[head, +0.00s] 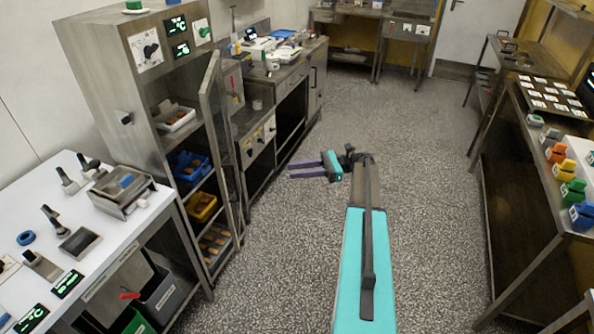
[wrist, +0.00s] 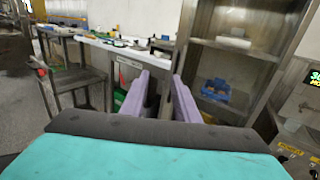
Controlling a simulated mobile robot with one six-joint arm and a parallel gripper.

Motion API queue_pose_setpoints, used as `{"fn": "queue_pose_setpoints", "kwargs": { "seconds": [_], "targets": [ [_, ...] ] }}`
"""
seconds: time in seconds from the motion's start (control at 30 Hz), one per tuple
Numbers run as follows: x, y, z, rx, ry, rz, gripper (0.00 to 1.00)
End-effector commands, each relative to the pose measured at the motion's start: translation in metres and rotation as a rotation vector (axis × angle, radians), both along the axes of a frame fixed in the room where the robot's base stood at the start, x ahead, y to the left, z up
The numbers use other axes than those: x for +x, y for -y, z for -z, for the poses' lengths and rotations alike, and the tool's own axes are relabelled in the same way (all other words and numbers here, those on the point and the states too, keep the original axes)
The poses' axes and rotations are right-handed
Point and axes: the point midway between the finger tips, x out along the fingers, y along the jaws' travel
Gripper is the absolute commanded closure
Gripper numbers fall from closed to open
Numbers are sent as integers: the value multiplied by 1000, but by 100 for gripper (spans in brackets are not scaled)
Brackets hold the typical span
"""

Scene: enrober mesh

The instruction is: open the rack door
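The steel rack (head: 95,70) stands at the left in the head view, with a control panel on top. Its tall, narrow rack door (head: 221,115) stands swung out from the far side of the front, seen nearly edge-on. The shelves behind are exposed. My gripper (head: 290,170) is right of the door, with its purple fingers pointing left towards it, apart from it. In the wrist view my gripper (wrist: 162,98) has its two fingers spread and nothing held between them. The rack (wrist: 230,58) shows behind and right of the fingers. I cannot make out a door handle.
The rack holds a white tray (head: 175,117), a blue bin (head: 190,167) and a yellow bin (head: 201,207). A white worktable (head: 110,232) stands at the left. A bench with coloured blocks (head: 540,165) stands at the right. The speckled floor (head: 430,215) between is clear.

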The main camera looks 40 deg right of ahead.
Motion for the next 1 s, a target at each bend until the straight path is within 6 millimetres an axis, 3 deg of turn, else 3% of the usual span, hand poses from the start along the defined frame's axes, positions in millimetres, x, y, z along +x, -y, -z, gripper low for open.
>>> {"fn": "queue_pose_setpoints", "kwargs": {
  "seconds": [0.17,0.27,0.37,0.53,0.67,0.8,1.0],
  "targets": [
    [1,-13,12,-19,-5,-11,72],
    [2,-36,32,-54,-13,-29,72],
    [1,-70,65,-112,-23,-62,72],
    [-14,-145,138,-260,-30,-162,72],
    [-38,-202,197,-393,-18,-269,72],
    [-75,-255,256,-532,15,-411,72],
    [-140,-310,327,-719,98,-654,72]
  ]
}}
